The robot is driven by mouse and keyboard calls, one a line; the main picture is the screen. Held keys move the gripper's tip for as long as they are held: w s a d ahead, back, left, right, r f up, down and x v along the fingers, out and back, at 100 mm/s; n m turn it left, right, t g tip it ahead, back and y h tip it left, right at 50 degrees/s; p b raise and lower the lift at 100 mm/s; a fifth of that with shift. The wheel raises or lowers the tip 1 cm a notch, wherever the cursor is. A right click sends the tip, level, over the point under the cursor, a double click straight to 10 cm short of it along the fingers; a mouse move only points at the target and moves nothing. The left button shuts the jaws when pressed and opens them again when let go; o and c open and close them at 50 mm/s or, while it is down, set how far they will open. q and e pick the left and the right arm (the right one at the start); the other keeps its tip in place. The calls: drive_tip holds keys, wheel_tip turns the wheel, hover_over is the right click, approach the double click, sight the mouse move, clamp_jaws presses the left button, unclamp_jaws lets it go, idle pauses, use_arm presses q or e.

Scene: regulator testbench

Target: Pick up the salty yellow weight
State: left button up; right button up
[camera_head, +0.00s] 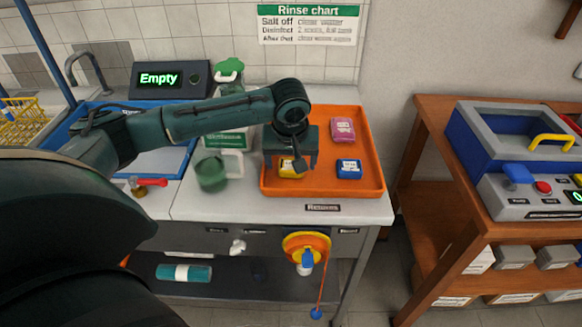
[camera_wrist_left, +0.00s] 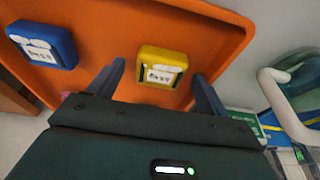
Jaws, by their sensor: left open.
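The yellow weight (camera_head: 287,169) lies in the orange tray (camera_head: 325,190) near its left side, partly hidden by my gripper in the head view. I cannot tell how high the fingertips are above the tray. My right gripper is not in view.
A blue weight (camera_head: 348,169) and a pink weight (camera_head: 342,130) lie in the same tray. A green cup (camera_head: 211,174) and a white-and-green container stand left of the tray. A blue sink tray (camera_head: 160,163) lies further left. A wooden shelf (camera_head: 415,215) stands right, across a gap.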

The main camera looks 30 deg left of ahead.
use_arm(q)
drive_tip(key=shift+r, duration=0.1)
drive_tip(key=c, duration=1.4)
drive_tip(key=shift+c, duration=0.2)
